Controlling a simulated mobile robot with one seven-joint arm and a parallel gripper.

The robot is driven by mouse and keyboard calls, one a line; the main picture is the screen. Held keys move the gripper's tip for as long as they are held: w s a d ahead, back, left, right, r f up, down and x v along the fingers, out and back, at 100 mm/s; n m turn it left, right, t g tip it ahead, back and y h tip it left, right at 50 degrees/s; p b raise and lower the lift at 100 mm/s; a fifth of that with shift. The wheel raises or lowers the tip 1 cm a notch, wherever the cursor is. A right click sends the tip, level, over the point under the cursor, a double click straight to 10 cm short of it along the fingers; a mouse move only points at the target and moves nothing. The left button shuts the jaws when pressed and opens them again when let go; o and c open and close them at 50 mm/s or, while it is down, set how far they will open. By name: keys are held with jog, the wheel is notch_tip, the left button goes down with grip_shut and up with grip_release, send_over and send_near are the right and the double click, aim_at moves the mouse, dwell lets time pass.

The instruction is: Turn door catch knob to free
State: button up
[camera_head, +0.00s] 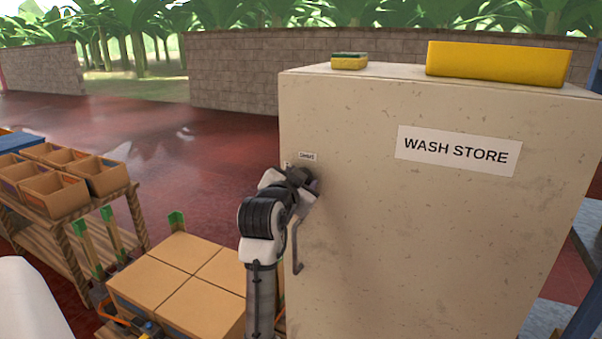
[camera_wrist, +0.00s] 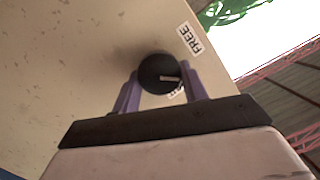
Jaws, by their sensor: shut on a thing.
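The catch knob (camera_wrist: 157,72) is round and black with a pale pointer line, on the face of the cream store door. In the wrist view, my gripper (camera_wrist: 160,88) is shut on the knob, with one purple finger on each side. The pointer line lies toward the right side of the picture. A "FREE" label (camera_wrist: 190,38) is above and to the right of the knob, and the pointer is not on it. Another label is mostly hidden below the knob. In the head view, my gripper (camera_head: 306,182) is against the door's left edge and hides the knob.
The WASH STORE cabinet (camera_head: 440,210) has a bent handle (camera_head: 297,250) below my gripper. A yellow block (camera_head: 498,63) and a sponge (camera_head: 349,61) lie on top. Cardboard boxes (camera_head: 180,285) stand low at the left, near my arm. A wooden rack with open boxes (camera_head: 60,190) is farther left.

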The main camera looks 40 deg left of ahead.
jog(key=n+p, duration=0.1)
jog(key=n, duration=0.1)
jog(key=n+h+p, duration=0.1)
jog(key=n+p, duration=0.1)
jog(key=n, duration=0.1)
jog(key=n+h+p, duration=0.1)
jog(key=n+p, duration=0.1)
jog(key=shift+s+a+r, duration=0.1)
jog(key=shift+a+r, duration=0.05)
jog(key=shift+a, duration=0.1)
jog(key=shift+n+p, duration=0.35)
jog(key=shift+n, duration=0.05)
jog(key=o, duration=1)
jog(key=b+v, duration=0.3)
jog(key=v, duration=1)
jog(key=shift+s+b, duration=0.35)
jog(key=shift+s, duration=0.05)
